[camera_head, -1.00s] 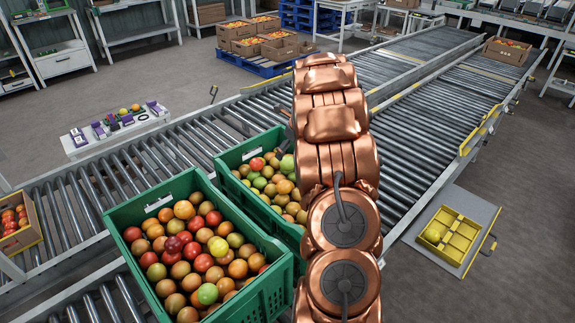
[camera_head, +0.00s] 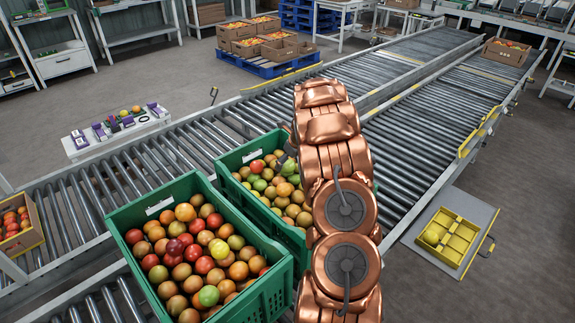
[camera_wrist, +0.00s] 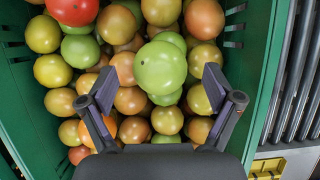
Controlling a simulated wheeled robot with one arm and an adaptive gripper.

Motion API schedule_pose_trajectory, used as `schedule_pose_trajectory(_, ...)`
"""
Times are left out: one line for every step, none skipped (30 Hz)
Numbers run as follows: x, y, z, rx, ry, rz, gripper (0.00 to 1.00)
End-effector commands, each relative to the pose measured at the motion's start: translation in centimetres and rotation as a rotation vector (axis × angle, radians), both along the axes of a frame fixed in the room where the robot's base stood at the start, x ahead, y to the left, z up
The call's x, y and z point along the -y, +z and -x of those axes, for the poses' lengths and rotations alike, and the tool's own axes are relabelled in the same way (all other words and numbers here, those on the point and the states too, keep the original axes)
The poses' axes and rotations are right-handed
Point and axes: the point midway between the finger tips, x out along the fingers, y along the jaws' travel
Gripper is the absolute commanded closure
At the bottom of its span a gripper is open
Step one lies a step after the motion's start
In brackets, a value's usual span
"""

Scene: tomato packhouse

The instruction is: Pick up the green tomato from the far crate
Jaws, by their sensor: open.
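The far crate (camera_head: 228,158) is green and holds a heap of red, orange and green tomatoes. It stands on the rollers behind the near green crate (camera_head: 133,213), and my arm hides its right part. In the wrist view, a large light green tomato (camera_wrist: 160,68) lies on top of the heap in the far crate (camera_wrist: 262,65). My gripper (camera_wrist: 160,86) is open, with one dark finger on each side of the tomato's lower part. I see gaps on both sides; the fingers do not touch it. In the head view my arm mostly hides the gripper.
Other green tomatoes lie close by, one (camera_wrist: 80,51) to the left. The crate wall and rollers (camera_wrist: 300,80) are on the right. A yellow divided tray (camera_head: 449,233) sits on a side shelf. A small table (camera_head: 117,130) holds sample items.

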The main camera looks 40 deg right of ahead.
Motion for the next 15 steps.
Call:
schedule_pose_trajectory(0.03, -0.45, -0.15, -0.001, 0.0, -0.001, 0.1)
schedule_pose_trajectory(0.04, -0.67, -0.25, -0.001, 0.0, 0.0, 0.1)
schedule_pose_trajectory(0.05, -0.92, -0.36, 0.0, -0.001, 0.0, 0.1)
schedule_pose_trajectory(0.05, -1.05, -0.42, 0.001, -0.001, 0.0, 0.1)
schedule_pose_trajectory(0.06, -1.12, -0.46, 0.001, -0.001, 0.0, 0.1)
schedule_pose_trajectory(0.05, -1.18, -0.49, 0.001, -0.001, 0.001, 0.1)
schedule_pose_trajectory(0.07, -1.19, -0.51, 0.002, -0.001, 0.001, 0.1)
schedule_pose_trajectory(0.07, -1.18, -0.5, 0.002, 0.0, 0.001, 0.1)
schedule_pose_trajectory(0.07, -1.15, -0.51, 0.002, 0.0, 0.001, 0.1)
schedule_pose_trajectory(0.06, -1.15, -0.51, 0.002, 0.0, 0.001, 0.1)
schedule_pose_trajectory(0.06, -1.14, -0.51, 0.002, 0.0, 0.001, 0.1)
schedule_pose_trajectory(0.07, -1.13, -0.51, 0.002, 0.0, 0.001, 0.13)
schedule_pose_trajectory(0.06, -1.13, -0.51, 0.002, 0.0, 0.001, 0.16)
schedule_pose_trajectory(0.06, -1.13, -0.51, 0.002, 0.0, 0.001, 0.19)
schedule_pose_trajectory(0.06, -1.13, -0.51, 0.002, 0.0, 0.001, 0.24)
